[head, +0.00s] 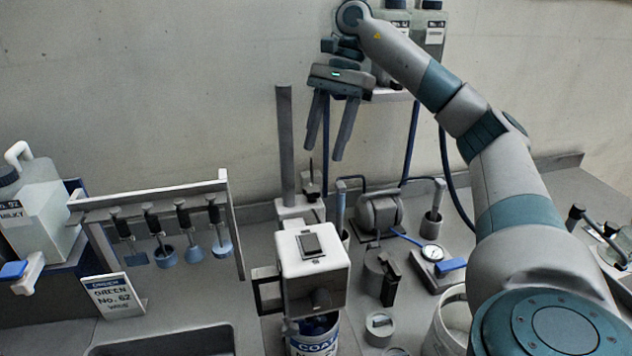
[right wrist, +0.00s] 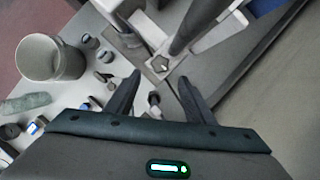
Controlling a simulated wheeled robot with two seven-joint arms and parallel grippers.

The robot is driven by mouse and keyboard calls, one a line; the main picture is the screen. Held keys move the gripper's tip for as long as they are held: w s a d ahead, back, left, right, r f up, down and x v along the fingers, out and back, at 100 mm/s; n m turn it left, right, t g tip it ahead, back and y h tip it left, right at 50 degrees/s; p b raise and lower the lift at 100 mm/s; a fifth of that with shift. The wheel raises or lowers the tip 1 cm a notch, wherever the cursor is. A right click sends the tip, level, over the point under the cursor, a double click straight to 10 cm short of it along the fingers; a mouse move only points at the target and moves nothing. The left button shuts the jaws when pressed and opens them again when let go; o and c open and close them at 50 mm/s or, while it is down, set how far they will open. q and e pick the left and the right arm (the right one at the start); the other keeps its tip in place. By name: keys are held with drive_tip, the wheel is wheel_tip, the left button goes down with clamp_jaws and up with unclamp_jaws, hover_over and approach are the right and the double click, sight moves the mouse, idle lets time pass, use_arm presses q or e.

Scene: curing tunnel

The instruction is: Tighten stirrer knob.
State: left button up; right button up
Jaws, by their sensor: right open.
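The stirrer has a white motor head (head: 312,262) over a can with a blue and white label (head: 314,343), and a tall grey column (head: 286,145) behind it. A small dark knob-like part (head: 312,180) sits beside the foot of the column. My right gripper (head: 325,152) is open and empty, pointing down above and behind the motor head. In the right wrist view its fingertips (right wrist: 159,78) lie either side of the knob in the picture; the remaining distance is unclear. My left gripper is out of view.
A rack with several hanging stirring tools (head: 165,190) and a sign (head: 113,295) stand left. A pump (head: 380,210) with blue hoses, a gauge (head: 432,253) and a white bucket (right wrist: 50,58) stand right of the stirrer. The wall is close behind the gripper.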

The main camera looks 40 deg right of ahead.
sight(314, 187)
drive_tip(key=b+x, duration=0.1)
drive_tip(key=x, duration=0.4)
drive_tip(key=shift+a+f, duration=0.1)
drive_tip(key=shift+f, duration=0.15)
drive_tip(key=shift+x, duration=1.25)
drive_tip(key=c, duration=1)
